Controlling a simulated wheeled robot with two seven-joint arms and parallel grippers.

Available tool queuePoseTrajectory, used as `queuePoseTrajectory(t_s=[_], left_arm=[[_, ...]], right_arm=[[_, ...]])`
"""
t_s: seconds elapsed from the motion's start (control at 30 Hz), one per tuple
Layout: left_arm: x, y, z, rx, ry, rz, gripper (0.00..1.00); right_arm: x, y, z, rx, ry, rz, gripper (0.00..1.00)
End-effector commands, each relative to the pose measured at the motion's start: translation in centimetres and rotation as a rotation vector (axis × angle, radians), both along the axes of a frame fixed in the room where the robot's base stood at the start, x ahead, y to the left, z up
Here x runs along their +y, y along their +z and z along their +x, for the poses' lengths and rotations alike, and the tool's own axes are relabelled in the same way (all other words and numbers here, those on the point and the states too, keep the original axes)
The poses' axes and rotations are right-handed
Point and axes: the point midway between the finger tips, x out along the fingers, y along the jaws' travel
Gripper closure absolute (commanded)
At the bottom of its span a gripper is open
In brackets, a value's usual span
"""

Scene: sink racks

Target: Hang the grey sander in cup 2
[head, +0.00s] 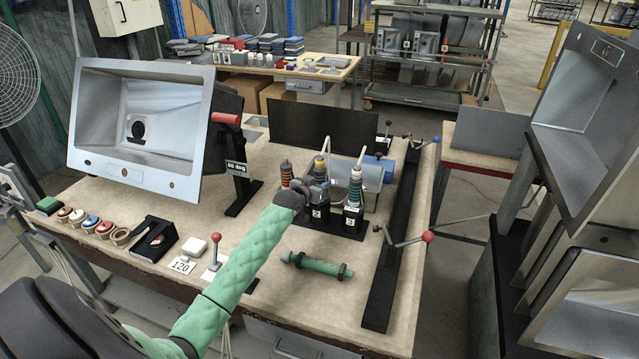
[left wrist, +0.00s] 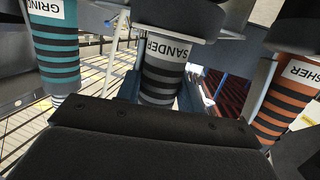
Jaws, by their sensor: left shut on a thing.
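The grey sander (head: 319,168) stands upright at the middle place of the black rack, above the plate marked 2 (head: 317,213). In the left wrist view the sander (left wrist: 163,68) appears upside down, with its SANDER label and dark bands. My left gripper (head: 318,187) is shut on the sander at the front of the rack, and its fingers lie on both sides of the body in the left wrist view (left wrist: 160,96). The gripper hides the sander's lower part, so I cannot tell how deep it sits in cup 2. My right gripper is not in view.
An orange tool (head: 286,172) stands left of the sander and a teal grinder (head: 354,188) stands right, above plate 3. A green tool (head: 317,264) lies on the bench in front.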

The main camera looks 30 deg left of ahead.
Motion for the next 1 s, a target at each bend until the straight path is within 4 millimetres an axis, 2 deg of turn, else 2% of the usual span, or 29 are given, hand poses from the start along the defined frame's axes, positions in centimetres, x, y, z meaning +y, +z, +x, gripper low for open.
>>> queuePoseTrajectory(t_s=[0.3,0.57,0.6,0.7,1.0], left_arm=[[0.1,-0.9,0.0,-0.003,0.001,0.0,0.99],[0.0,-0.9,0.0,-0.003,0.0,0.0,0.99],[0.0,-0.9,0.0,-0.003,0.0,0.0,0.57],[0.0,-1.0,0.0,-0.002,0.0,0.0,0.37],[0.0,-1.2,0.0,0.002,0.0,0.0,0.37]], right_arm=[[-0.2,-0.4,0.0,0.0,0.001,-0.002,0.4],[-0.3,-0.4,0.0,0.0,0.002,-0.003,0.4],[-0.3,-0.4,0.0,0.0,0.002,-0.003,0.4],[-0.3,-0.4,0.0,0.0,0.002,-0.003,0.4],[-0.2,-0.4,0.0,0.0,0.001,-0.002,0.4]])
